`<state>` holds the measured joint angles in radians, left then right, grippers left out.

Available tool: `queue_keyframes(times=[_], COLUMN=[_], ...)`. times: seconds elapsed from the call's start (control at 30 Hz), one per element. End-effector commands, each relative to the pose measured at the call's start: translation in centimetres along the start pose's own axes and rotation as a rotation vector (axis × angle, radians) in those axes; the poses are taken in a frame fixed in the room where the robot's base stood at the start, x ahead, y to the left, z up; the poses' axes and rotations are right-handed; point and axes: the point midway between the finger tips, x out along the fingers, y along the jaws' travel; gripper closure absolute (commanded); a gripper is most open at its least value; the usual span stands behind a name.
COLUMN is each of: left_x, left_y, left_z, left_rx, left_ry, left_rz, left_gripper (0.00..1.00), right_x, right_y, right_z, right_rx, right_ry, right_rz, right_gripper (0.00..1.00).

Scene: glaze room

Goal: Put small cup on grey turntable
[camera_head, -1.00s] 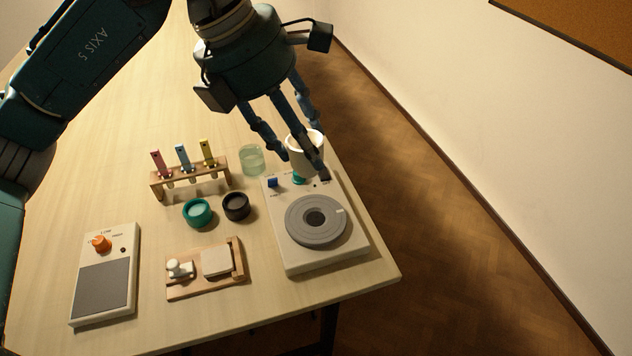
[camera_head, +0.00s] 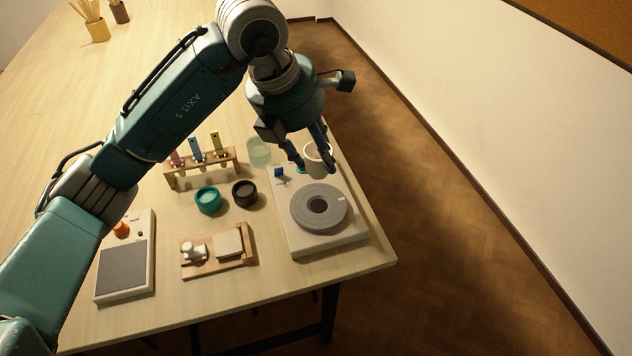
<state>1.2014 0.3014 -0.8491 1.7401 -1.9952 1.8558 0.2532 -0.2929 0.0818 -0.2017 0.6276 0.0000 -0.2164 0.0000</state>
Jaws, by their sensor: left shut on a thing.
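The small white cup (camera_head: 318,161) is held by my left gripper (camera_head: 312,158), whose fingers are shut on it. The cup is at the back right of the turntable machine, behind its disc, and looks upright. I cannot tell exactly how high it is above the machine's back edge. The grey turntable (camera_head: 318,208) is a round disc with a dark centre and a light mark near its rim, on a white base (camera_head: 315,242). Its top is empty. My right gripper is not in view.
Left of the turntable are a green glass (camera_head: 259,151), a rack (camera_head: 201,168) with coloured strips, a teal pot (camera_head: 208,199) and a black pot (camera_head: 244,193). In front lie a wooden board (camera_head: 218,262) and a scale-like device (camera_head: 123,268). The table's right edge is close to the turntable.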

Motion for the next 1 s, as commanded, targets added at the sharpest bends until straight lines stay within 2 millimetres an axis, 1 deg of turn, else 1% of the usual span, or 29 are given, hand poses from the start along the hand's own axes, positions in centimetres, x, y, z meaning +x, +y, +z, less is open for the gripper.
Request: queue_keyframes(times=[0.03,0.07,0.1,0.17,0.27,0.3,0.4,0.5,0.57,0.63,0.7,0.8,0.87,1.0], left_x=[1.0,1.7,2.5,3.6,4.8,5.1,5.6,6.6,7.4,8.4,8.9,9.0,9.0,9.2], left_y=[-0.2,-0.2,-0.1,-0.1,-0.1,-0.1,-0.1,-0.1,-0.1,-0.2,-0.1,-0.1,-0.1,-0.1], left_z=[-0.5,-0.8,-1.1,-1.5,-1.8,-1.9,-2.1,-2.5,-2.8,-3.2,-3.3,-3.3,-3.3,-3.4], left_rx=[0.001,0.001,0.0,0.001,0.001,0.001,0.001,0.002,0.001,0.001,0.002,0.003,0.003,0.003], left_ry=[0.003,0.003,0.002,0.002,0.0,-0.002,-0.002,0.001,0.001,0.001,-0.001,-0.003,-0.003,-0.002], left_rz=[-0.004,-0.005,-0.004,-0.003,-0.001,-0.001,0.0,-0.002,-0.003,-0.003,-0.001,0.001,0.001,0.001], left_gripper=[0.86,0.86,0.86,0.86,0.86,0.86,0.86,0.86,0.86,0.86,0.86,0.86,0.86,0.86], right_x=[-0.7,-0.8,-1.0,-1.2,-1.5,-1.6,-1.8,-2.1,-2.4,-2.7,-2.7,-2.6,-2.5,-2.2], right_y=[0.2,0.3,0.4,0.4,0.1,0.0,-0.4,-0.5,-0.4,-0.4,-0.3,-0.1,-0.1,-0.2], right_z=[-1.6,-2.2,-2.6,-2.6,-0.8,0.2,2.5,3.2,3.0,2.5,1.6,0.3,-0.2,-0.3], right_rx=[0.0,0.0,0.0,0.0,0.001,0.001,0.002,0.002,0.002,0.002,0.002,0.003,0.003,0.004], right_ry=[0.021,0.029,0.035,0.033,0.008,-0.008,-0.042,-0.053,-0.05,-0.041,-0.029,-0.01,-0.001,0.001], right_rz=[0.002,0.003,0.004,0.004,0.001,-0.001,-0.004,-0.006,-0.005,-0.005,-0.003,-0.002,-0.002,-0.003], right_gripper=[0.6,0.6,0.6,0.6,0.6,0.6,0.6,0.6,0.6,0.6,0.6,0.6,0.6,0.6])
